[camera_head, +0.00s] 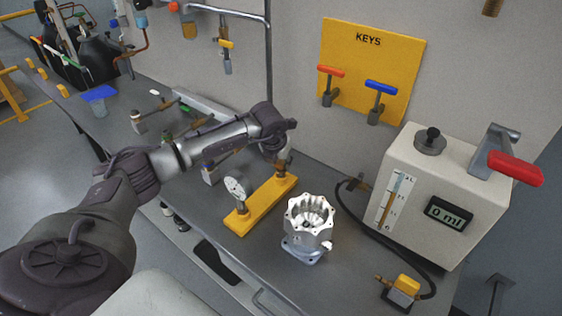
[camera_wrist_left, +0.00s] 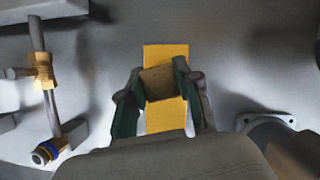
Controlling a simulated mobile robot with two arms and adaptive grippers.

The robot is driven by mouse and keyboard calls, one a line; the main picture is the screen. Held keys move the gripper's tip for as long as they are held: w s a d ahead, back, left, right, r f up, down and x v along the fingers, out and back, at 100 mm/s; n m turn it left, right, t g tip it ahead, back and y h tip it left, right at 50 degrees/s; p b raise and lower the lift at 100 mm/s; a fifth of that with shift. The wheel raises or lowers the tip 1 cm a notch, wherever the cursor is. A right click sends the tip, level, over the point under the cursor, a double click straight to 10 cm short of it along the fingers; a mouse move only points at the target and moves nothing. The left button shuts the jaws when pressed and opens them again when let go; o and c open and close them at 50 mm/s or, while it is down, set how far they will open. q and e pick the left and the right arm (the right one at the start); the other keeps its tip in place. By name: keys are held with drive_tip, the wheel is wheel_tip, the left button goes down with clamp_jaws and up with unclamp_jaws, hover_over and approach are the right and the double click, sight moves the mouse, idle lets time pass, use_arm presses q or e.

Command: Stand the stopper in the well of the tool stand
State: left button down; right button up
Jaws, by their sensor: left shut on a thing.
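My left gripper (camera_head: 283,164) is above the far end of the yellow tool stand (camera_head: 262,206), pointing down. In the left wrist view the gripper (camera_wrist_left: 161,100) is shut on a brown, square-looking piece, which I take to be the stopper (camera_wrist_left: 158,82). The yellow stand (camera_wrist_left: 166,53) shows beyond and below it. Whether the stopper touches the stand or sits in a well I cannot tell; the fingers and the piece hide the well. A round dial gauge (camera_head: 235,188) stands at the near end of the stand. My right gripper is not in view.
A silver machined housing (camera_head: 309,222) stands right of the stand. Further right is a white tester box (camera_head: 445,190) with a red lever and a hose to a yellow-topped fitting (camera_head: 403,290). Valves and fittings lie left along the bench. The yellow key board (camera_head: 370,68) hangs behind.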

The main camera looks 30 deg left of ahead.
use_arm(q)
drive_tip(key=shift+f+b, duration=0.7)
drive_tip(key=shift+f, duration=0.2)
drive_tip(key=c, duration=0.7)
unclamp_jaws()
drive_tip(key=v, duration=1.2)
drive_tip(key=shift+r, duration=0.1)
